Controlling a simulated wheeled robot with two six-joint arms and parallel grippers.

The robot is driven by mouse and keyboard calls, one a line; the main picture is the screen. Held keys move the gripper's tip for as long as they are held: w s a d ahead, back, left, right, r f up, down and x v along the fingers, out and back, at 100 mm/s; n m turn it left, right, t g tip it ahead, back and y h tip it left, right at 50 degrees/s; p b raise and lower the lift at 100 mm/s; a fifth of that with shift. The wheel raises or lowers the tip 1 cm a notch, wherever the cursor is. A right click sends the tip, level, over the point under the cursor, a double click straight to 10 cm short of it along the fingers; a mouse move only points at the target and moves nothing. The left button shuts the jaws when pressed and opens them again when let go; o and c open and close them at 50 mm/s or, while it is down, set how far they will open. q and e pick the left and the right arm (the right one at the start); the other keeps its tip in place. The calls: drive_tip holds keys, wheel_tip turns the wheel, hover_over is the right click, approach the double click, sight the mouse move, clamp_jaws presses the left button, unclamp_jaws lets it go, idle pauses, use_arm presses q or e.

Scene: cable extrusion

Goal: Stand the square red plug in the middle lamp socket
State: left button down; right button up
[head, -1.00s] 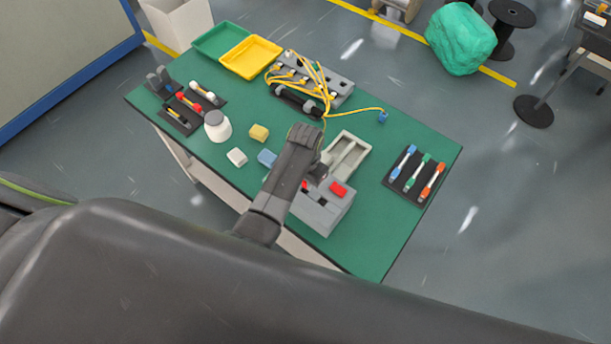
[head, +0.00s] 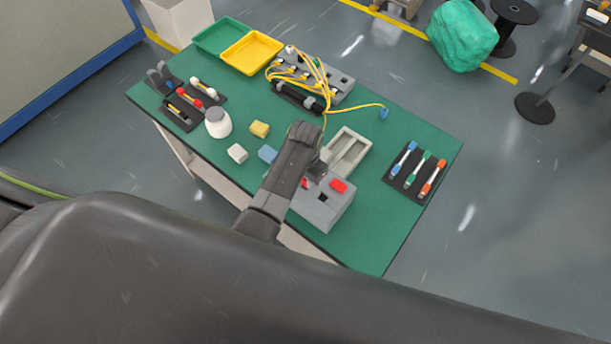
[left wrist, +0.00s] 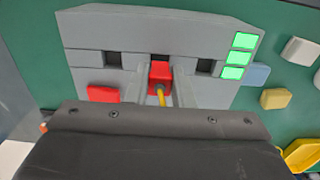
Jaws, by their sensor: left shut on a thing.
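The lamp socket box is a grey block (head: 318,214) at the near edge of the green table; it also fills the left wrist view (left wrist: 90,57). It has three square openings in a row and three lit green lamps (left wrist: 238,57) at one end. My left gripper (left wrist: 160,84) is shut on the plug, a finger at each side. In the head view my gripper (head: 314,172) hides most of the plug. My right gripper is not in view.
A flat red block (head: 338,185) is on the box beside the openings. A grey tray (head: 365,152) lies behind it. Yellow cables (head: 318,75) loop over a grey rack, one ending in a blue plug (head: 383,113). Small blocks and a white jar (head: 218,124) stand left.

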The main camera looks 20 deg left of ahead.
use_arm(q)
drive_tip(key=shift+f, duration=0.3)
drive_tip(key=shift+f+b, duration=0.6)
drive_tip(key=shift+f, duration=0.15)
drive_tip(key=shift+s+f, duration=0.25)
drive_tip(key=shift+f, duration=0.05)
idle(0.4)
